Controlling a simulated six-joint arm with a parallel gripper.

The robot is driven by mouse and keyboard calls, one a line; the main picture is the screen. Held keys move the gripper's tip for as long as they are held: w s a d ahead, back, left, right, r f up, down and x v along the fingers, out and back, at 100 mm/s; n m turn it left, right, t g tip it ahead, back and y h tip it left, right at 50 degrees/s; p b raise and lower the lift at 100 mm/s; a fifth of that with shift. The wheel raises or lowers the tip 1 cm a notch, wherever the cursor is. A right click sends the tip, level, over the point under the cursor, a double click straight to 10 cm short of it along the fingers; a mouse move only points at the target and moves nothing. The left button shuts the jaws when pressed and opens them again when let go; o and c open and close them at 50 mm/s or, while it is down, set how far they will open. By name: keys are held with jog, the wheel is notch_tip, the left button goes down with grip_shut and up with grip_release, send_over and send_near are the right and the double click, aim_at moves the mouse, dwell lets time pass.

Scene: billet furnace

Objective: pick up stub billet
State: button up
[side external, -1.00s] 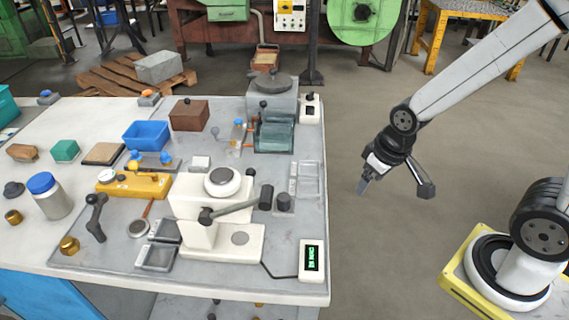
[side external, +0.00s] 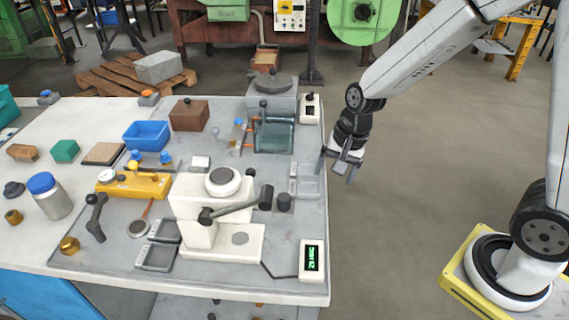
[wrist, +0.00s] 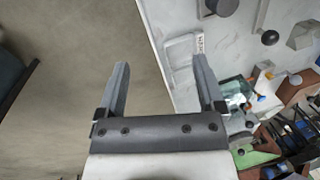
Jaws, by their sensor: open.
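A short dark grey cylinder (side external: 284,203) stands on the grey bench top, right of the white press; it may be the stub billet, but I cannot tell for sure. What looks like the same cylinder shows at the top edge of the wrist view (wrist: 222,7). My gripper (side external: 338,170) is open and empty, pointing down near the bench's right edge, to the right of and behind the cylinder. In the wrist view its two fingers (wrist: 161,66) stand wide apart with floor and the bench edge between them.
A shallow grey tray (side external: 307,182) lies beside the gripper at the bench edge. The white press (side external: 215,215) has a long dark lever reaching toward the cylinder. A display box (side external: 312,260) sits at the front right corner. A glassy teal box (side external: 274,135) stands behind. Open floor lies right of the bench.

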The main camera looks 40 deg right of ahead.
aim_at(284, 196)
jog(key=w+a+m+y, duration=0.2)
jog(key=w+a+m, duration=0.2)
jog(key=w+m, duration=0.3)
jog(key=shift+a+f+m+g+y, duration=0.4)
jog(key=shift+m, duration=1)
jog(key=shift+f, duration=0.1)
jog(key=shift+x, duration=1.25)
jog(key=shift+x, duration=2.55)
jog(key=shift+d, duration=0.1)
grip_shut()
